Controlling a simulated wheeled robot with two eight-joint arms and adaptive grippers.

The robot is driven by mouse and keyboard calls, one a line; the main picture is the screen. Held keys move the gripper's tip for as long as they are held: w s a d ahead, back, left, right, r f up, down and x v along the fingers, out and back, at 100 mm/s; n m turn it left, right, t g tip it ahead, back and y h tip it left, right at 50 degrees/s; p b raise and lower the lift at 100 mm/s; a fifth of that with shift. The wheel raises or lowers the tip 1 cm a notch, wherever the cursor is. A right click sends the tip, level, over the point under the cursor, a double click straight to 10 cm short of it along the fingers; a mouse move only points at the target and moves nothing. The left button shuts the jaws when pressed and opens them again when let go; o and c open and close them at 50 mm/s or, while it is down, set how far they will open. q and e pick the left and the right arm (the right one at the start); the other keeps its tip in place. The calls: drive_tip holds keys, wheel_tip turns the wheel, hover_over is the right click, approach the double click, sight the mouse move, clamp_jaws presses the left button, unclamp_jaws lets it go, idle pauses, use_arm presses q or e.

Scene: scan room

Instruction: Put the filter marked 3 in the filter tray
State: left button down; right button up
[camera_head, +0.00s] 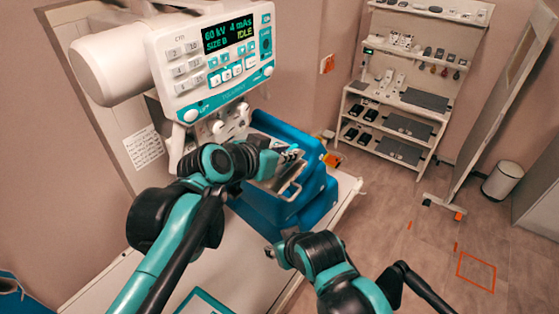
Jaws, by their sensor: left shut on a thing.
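My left gripper (289,160) is shut on a small piece that is mostly hidden by the fingers. It is in front of a blue stepped stand (318,182), just below the control panel. A grey metal part with a looped handle (291,187) shows right under the gripper, against the stand. I cannot tell whether it is the filter tray. No mark 3 can be read on anything. My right gripper (275,252) is at the lower middle, apart from the stand; its small dark fingertips do not show whether it is open.
The X-ray unit's panel (222,62) hangs close above my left gripper. A pale table (236,262) lies below the stand. Shelves (398,122) with devices stand at the back right, with a white bin (503,180) and open floor (400,215).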

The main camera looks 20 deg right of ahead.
sight(280, 166)
use_arm(q)
drive_tip(key=shift+w+f, duration=0.4)
drive_tip(key=shift+w, duration=0.4)
drive_tip(key=shift+w+a+f, duration=0.15)
drive_tip(key=shift+a+f, duration=0.2)
drive_tip(key=shift+f, duration=0.1)
drive_tip(key=f, duration=0.1)
drive_tip(key=f+p, duration=0.1)
drive_tip(key=f, duration=0.1)
drive_tip(key=shift+s+a, duration=0.1)
drive_tip(key=shift+s, duration=0.1)
drive_tip(key=shift+w+f, duration=0.15)
drive_tip(key=shift+f, duration=0.1)
